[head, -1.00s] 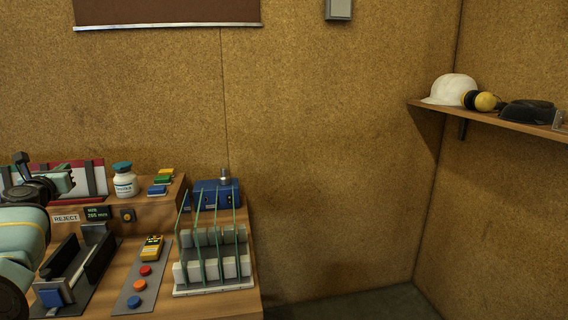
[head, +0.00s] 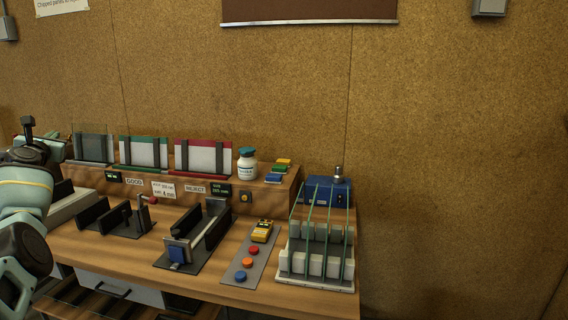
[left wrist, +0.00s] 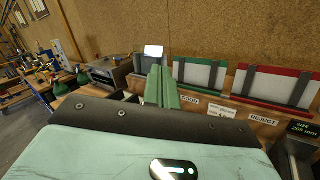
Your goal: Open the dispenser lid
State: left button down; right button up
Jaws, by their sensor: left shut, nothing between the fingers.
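My left gripper (head: 60,148) is at the left edge of the head view, in front of the upright framed panels and above the bench's left end. In the left wrist view its two green fingers (left wrist: 162,86) lie together, empty, pointing toward the back wall. I cannot tell for certain which thing is the dispenser. A white box (head: 73,208), partly hidden by my left arm, sits on the bench below the gripper. A white bottle with a teal cap (head: 247,165) stands upright on the raised shelf, well right of the gripper. My right gripper is out of view.
Framed panels (head: 203,155) stand along the raised shelf. A black clamp fixture (head: 190,240), a button strip (head: 245,270) and a rack of upright glass panes (head: 315,262) occupy the bench. A blue box (head: 322,192) sits behind the rack. The floor right of the bench looks clear.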

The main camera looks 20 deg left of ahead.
pick_arm(q)
jog(key=w+d+f+n+h, duration=0.2)
jog(key=d+f+n+h, duration=0.2)
jog(key=d+f+n, duration=1.15)
jog(key=w+d+f+n+h, duration=0.1)
jog(key=d+f+n+h, duration=0.3)
jog(key=d+f+n, duration=1.15)
jog(key=s+d+f+m+g+h, duration=0.1)
jog(key=s+d+f+m+h, duration=0.1)
jog(key=s+d+f, duration=0.45)
jog(key=s+d+f+m+g+h, duration=0.2)
jog(key=s+f+m, duration=0.1)
jog(key=f, duration=0.7)
jog(key=s+d+f+m+g+h, duration=0.2)
jog(key=s+d+f+m, duration=0.15)
jog(key=s+d, duration=0.5)
jog(key=s+d+f+m+g+h, duration=0.1)
jog(key=s+d+f+m, duration=0.25)
jog(key=s+d, duration=0.5)
jog(key=s+d+f+n, duration=0.1)
jog(key=d+n, duration=0.3)
jog(key=d, duration=0.4)
jog(key=s+d+f+n+t, duration=0.1)
jog(key=s+d+f+n, duration=0.1)
jog(key=d+n, duration=0.3)
jog(key=s+d, duration=0.1)
jog(key=d, duration=0.3)
jog(key=shift+n+h, duration=0.3)
jog(key=shift+h, duration=0.1)
